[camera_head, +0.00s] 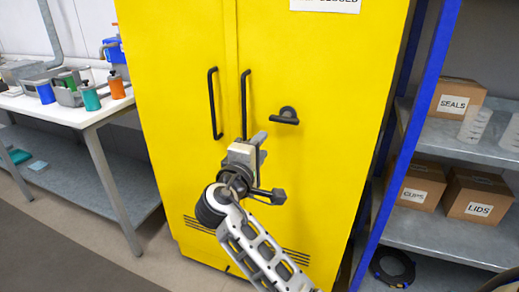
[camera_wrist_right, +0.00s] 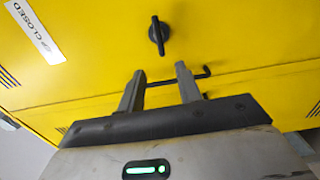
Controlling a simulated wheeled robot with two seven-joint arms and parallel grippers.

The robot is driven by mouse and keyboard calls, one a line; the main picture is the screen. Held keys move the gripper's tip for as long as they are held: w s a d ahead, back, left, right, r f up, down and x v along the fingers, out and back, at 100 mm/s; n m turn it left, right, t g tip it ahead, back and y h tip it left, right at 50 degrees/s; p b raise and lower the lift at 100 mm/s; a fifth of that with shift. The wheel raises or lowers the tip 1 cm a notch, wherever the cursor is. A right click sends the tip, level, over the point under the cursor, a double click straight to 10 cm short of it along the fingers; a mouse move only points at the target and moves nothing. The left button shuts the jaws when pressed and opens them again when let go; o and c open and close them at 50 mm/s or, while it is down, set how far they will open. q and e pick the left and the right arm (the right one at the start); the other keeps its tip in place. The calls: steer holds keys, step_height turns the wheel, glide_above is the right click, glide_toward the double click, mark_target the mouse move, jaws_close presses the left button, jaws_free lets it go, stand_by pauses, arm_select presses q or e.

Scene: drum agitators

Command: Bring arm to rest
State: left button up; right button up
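My right arm reaches up from the bottom of the head view, with its gripper (camera_head: 258,142) in front of a yellow cabinet (camera_head: 180,60), by the lower end of a black door handle (camera_head: 245,95). In the right wrist view the gripper (camera_wrist_right: 160,71) is open, its two fingers apart with nothing held between them. A black bar handle (camera_wrist_right: 203,73) shows behind the fingers; I cannot tell if they touch it. My left gripper is not in view.
The cabinet doors look shut; a second handle (camera_head: 213,105) and a black turn latch (camera_head: 286,116) stick out. A white-topped bench (camera_head: 75,112) with bottles stands left. A blue-post shelf (camera_head: 440,230) with labelled boxes stands right, a coiled black hose (camera_head: 393,268) beneath.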

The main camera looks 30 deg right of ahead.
stand_by(0.3)
steer(key=s+a+f+y, duration=0.3)
steer(key=s+f+y, duration=0.2)
steer(key=f, duration=0.5)
steer(key=s+a+f+y, duration=0.3)
steer(key=s+f+y, duration=0.15)
steer(key=f, duration=0.65)
steer(key=s+a+f+m+y, duration=0.2)
steer(key=s+a+m+y, duration=0.1)
steer(key=s, duration=0.4)
steer(key=s+a+f+m+g+y, duration=0.1)
steer(key=s+a+f+m+y, duration=0.1)
steer(key=s, duration=0.6)
steer(key=shift+a+f+m+y, duration=0.45)
steer(key=shift+a+y, duration=0.35)
steer(key=shift+y, duration=0.45)
steer(key=shift+w+a, duration=0.1)
